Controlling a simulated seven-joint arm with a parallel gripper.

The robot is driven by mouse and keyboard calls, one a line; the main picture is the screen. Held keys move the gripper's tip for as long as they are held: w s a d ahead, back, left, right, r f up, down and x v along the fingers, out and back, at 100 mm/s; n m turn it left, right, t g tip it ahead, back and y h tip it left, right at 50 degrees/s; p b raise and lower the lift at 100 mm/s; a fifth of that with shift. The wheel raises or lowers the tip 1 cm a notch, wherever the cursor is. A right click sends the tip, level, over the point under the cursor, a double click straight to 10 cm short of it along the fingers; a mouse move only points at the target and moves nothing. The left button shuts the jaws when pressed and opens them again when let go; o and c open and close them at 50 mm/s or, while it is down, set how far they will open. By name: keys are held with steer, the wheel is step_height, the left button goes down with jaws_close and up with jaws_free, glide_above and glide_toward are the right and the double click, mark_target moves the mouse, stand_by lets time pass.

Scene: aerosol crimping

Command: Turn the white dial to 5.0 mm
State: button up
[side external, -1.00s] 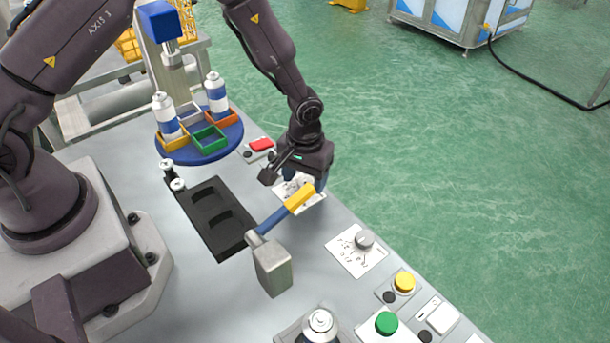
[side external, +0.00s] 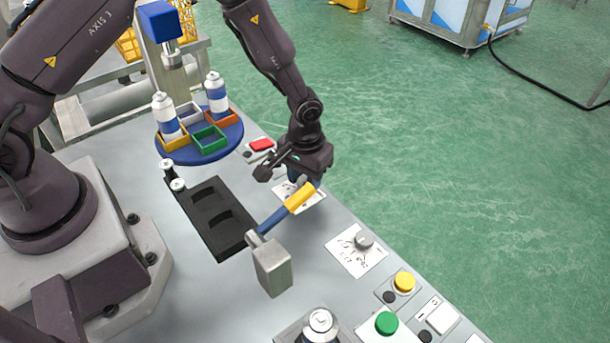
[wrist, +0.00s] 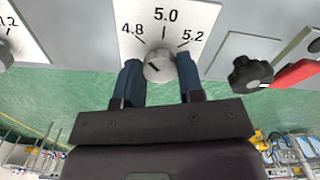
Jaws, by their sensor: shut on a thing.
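The white dial (wrist: 158,68) sits on a white plate (wrist: 136,14) marked 4.8, 5.0 and 5.2 in the wrist view. A short dark mark on its face slants up and left, toward the 4.8 side; 5.0 is straight above the dial. My gripper (wrist: 160,80) has its two blue fingers on either side of the dial, shut on it. In the side view my gripper (side external: 303,178) is low over the plate (side external: 313,201) and hides the dial.
A blue and yellow-handled hammer (side external: 273,219) lies close in front of my gripper. A second dial (side external: 363,240) stands to the right. A red button (side external: 262,145) is behind, beside the blue turntable (side external: 231,137) with cans. A black tray (side external: 211,216) lies left.

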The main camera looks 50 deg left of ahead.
mark_target(305, 181)
steer(key=m, duration=0.4)
steer(key=shift+m, duration=2.1)
steer(key=o, duration=0.9)
steer(key=shift+r, duration=0.1)
step_height(305, 181, up, 13)
steer(key=shift+f, duration=0.1)
